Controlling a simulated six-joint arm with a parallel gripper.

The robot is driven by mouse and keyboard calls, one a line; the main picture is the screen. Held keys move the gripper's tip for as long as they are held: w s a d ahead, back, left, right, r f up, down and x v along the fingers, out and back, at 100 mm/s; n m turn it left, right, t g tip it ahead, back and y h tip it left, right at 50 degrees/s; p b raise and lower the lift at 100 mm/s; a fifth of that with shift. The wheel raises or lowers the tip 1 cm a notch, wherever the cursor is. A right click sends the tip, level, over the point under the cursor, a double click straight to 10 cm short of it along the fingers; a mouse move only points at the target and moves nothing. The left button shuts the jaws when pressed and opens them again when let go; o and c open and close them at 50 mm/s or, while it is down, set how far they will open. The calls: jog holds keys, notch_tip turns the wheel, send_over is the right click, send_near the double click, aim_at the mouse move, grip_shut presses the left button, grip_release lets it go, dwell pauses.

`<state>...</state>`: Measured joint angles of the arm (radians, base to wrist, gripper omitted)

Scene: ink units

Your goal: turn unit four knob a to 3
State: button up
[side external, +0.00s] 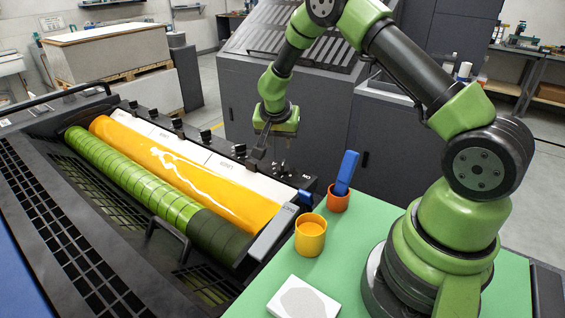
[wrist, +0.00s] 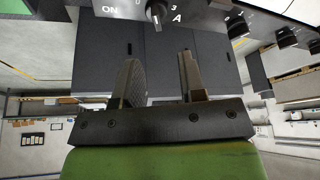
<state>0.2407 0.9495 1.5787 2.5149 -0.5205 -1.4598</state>
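In the wrist view a black knob (wrist: 157,12) with a pale pointer mark sits on a dark panel, at the top edge of the picture. The letter A is printed beside it, with a 3 to its right and ON to its left. The pointer seems to face down the picture, not at the 3. My gripper (wrist: 159,62) has its two fingers apart with nothing between them. The knob lies beyond the fingertips, roughly in line with the gap. In the side view my gripper (side external: 262,150) hangs at the dark control rail; which unit it faces is unclear.
More knobs (wrist: 237,26) run along the panel to the right. In the side view, the yellow roller (side external: 185,172) and green roller (side external: 130,185) lie left of the rail. A yellow cup (side external: 310,238), an orange cup (side external: 338,201) with a blue tool, and a white pad (side external: 303,300) stand on the green top.

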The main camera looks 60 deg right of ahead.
aim_at(283, 164)
jog(key=x, duration=1)
jog(key=shift+s+f, duration=0.1)
jog(key=shift+s, duration=0.1)
jog(key=shift+c, duration=0.4)
grip_shut()
